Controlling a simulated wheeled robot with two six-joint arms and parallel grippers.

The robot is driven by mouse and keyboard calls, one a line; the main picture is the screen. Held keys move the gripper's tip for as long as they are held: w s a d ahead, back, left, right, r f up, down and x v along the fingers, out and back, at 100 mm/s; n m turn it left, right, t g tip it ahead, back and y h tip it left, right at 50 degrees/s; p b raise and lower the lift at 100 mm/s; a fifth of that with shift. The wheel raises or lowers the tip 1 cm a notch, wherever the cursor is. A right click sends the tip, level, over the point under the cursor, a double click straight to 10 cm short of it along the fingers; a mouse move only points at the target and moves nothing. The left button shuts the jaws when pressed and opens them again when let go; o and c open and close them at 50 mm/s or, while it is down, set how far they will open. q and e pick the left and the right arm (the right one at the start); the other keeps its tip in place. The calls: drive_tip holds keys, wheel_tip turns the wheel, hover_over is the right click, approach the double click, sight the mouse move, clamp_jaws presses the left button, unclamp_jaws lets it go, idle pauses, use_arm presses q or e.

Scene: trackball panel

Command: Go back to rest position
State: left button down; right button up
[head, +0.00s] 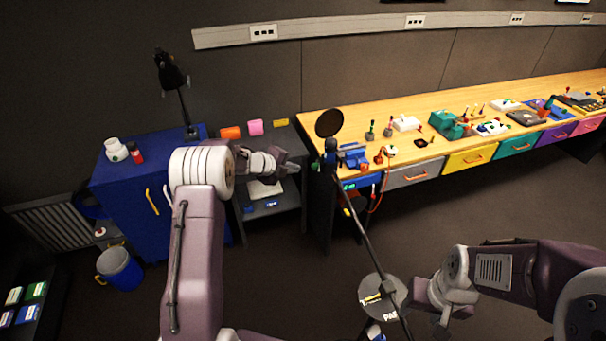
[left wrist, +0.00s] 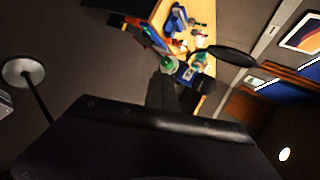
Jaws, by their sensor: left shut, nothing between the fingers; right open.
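My left arm reaches forward past the blue cabinet (head: 135,190). Its gripper (head: 293,167) is shut and empty, in front of the dark shelf unit and left of the workbench's near end. In the left wrist view its dark fingers (left wrist: 177,92) are together, with the bench beyond them. My right gripper (head: 438,312) is open and empty, low over the floor at the lower right, beside the round base of a stand. I cannot make out a trackball panel for certain.
A thin stand with a dark disc (head: 330,123) on top rises from a round base (head: 376,290) between my arms. The wooden workbench (head: 318,118) carries many tools and has coloured drawers. A blue bucket (head: 120,270) stands at left. Floor is clear at right under the bench.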

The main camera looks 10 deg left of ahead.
use_arm(q)
drive_tip(key=s+d+r+n+t+b, duration=0.2)
drive_tip(key=s+d+r+n+b, duration=0.1)
drive_tip(key=d+r+b, duration=0.4)
drive_tip(key=s+a+f+n+g+y, duration=0.1)
drive_tip(key=s+f+n+g, duration=0.2)
drive_tip(key=s+f+n, duration=0.3)
drive_tip(key=s+a+f+n+g+y+b, duration=0.1)
drive_tip(key=s+f+n, duration=0.4)
drive_tip(key=s, duration=1.1)
drive_tip(key=s+a+f+n+g+y, duration=0.1)
drive_tip(key=s+f+n+g+y, duration=0.2)
drive_tip(key=s+f+n+g, duration=0.3)
drive_tip(key=s+n, duration=0.4)
drive_tip(key=s, duration=0.2)
drive_tip(key=shift+f, duration=0.3)
drive_tip(key=shift+a, duration=0.1)
